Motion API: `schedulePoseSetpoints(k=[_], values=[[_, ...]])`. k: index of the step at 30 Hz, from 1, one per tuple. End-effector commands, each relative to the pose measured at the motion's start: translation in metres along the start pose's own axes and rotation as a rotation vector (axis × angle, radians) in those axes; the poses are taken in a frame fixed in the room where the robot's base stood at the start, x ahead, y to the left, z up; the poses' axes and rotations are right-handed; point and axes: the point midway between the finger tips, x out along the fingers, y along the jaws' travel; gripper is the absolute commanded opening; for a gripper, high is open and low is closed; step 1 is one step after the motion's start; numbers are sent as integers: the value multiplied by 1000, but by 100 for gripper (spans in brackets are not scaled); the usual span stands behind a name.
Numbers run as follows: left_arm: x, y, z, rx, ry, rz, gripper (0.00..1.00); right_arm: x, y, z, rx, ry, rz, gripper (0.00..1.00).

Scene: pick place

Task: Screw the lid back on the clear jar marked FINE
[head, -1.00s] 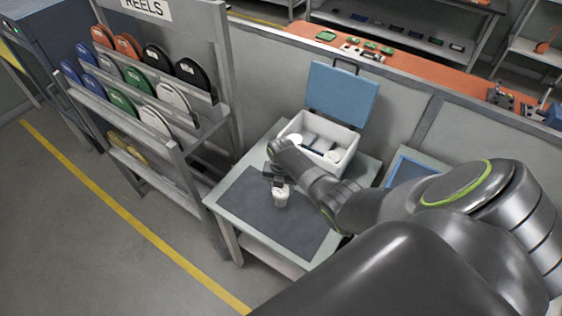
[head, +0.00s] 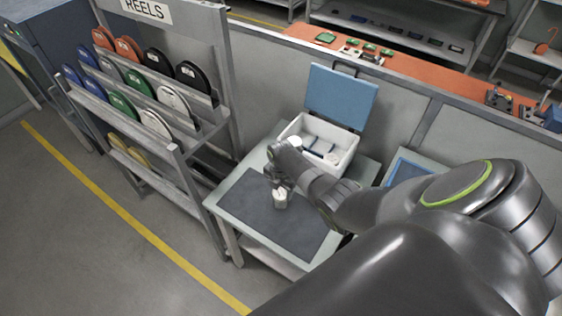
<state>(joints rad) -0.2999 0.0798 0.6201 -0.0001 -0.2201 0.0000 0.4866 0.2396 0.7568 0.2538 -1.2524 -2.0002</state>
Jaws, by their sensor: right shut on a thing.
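A small jar (head: 280,203) with a white lid (head: 280,192) on top stands on the dark mat of the small table. It is too small to read any mark on it. My right gripper (head: 279,187) points down at the jar's top and is shut on the lid. The wrist hides part of the fingers. I cannot tell how tightly the lid sits on the jar. My left gripper is not in view.
An open white box (head: 346,160) with a raised blue lid (head: 341,96) stands behind the jar, with white round things inside. The dark mat (head: 255,205) is clear around the jar. A reel rack (head: 180,150) stands close at the left.

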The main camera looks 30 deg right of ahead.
Motion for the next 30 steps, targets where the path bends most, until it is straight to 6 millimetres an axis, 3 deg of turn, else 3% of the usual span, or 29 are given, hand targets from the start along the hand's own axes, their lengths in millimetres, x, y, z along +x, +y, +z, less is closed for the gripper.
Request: schedulePoseSetpoints(k=[6, 7, 12, 18, 22, 30], values=[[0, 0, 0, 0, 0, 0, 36, 1, 0, -1, 7, 2, -1, 38], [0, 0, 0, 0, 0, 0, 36, 1, 0, -1, 7, 2, -1, 57], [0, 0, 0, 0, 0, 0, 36, 1, 0, -1, 6, 1, -1, 79], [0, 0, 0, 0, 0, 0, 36, 0, 0, 0, 5, 0, 0, 78], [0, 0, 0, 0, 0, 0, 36, 0, 0, 0, 5, 0, 0, 63], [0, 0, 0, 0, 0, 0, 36, -1, 0, 0, 5, 0, 0, 63]])
